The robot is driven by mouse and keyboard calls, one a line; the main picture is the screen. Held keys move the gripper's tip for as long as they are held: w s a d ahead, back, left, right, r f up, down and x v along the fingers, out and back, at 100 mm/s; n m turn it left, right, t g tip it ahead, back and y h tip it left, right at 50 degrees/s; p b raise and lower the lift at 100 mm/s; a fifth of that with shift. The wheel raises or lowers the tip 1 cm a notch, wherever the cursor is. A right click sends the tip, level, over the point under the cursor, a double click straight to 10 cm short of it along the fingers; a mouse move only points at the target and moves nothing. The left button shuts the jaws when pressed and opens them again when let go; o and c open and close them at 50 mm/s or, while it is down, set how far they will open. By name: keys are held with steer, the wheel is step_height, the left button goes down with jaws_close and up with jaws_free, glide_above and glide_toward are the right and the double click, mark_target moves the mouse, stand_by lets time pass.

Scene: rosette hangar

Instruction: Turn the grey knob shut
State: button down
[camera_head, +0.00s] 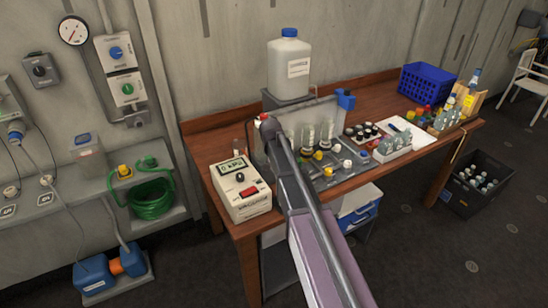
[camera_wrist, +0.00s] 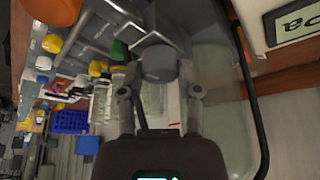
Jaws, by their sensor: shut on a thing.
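The grey knob (camera_wrist: 160,62) shows in the wrist view as a rounded grey cap, between the fingers of my gripper (camera_wrist: 160,82). My gripper is shut on it from both sides. In the head view my arm reaches over the front of the wooden bench to the manifold panel (camera_head: 325,175). There my arm hides the knob and the fingertips. I cannot tell the knob's turned position.
A pressure box (camera_head: 240,190) reading in kPa stands left of my arm. Glass tubes (camera_head: 308,135) and small valves crowd the panel on its right. A white jug (camera_head: 289,65) stands behind. A blue basket (camera_head: 428,82) is at the far right.

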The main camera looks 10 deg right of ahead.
steer(key=shift+s+m, duration=0.1)
steer(key=shift+m, duration=0.5)
steer(key=shift+c, duration=1.5)
jaws_free()
steer(key=shift+n, duration=0.4)
